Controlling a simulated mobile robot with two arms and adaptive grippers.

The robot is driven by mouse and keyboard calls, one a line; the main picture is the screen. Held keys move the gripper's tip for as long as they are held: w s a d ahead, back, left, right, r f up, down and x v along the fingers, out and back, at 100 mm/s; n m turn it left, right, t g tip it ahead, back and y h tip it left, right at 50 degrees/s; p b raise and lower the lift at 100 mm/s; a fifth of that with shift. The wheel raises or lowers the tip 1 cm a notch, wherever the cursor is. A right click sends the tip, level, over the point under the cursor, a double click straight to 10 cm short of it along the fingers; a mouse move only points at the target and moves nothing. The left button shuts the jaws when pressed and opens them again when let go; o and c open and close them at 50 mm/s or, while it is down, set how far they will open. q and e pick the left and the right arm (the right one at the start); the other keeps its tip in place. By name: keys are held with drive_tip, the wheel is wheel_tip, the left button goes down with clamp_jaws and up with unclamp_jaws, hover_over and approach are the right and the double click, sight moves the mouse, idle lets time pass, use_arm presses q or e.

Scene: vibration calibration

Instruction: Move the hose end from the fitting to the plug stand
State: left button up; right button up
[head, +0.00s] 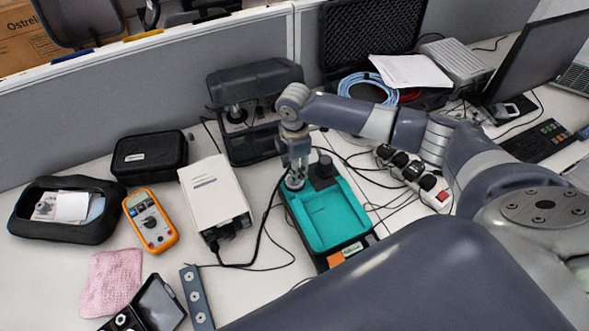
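My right gripper (296,172) points down at the back left corner of the teal-topped device (331,222). Its fingertips are at a small round grey metal part (295,182), which may be the fitting or the hose end. They largely cover it, and I cannot tell whether they are closed on it. A black round knob (323,170) stands just right of the fingers. A grey strip with several round holes or sockets (196,296) lies at the front left; it may be the plug stand. My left gripper is out of view.
A white box (214,192) with a black cable stands left of the device. Further left are an orange multimeter (150,220), a black case (150,156) and a pink cloth (111,282). A dark instrument (250,120) stands behind the gripper. A power strip (413,176) lies to the right.

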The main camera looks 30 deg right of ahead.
clamp_jaws()
drive_tip(key=shift+n, duration=1.2)
drive_tip(key=shift+n+p, duration=0.3)
drive_tip(key=shift+n, duration=0.5)
drive_tip(key=n, duration=0.3)
drive_tip(key=shift+n, duration=0.5)
drive_tip(key=n, duration=0.4)
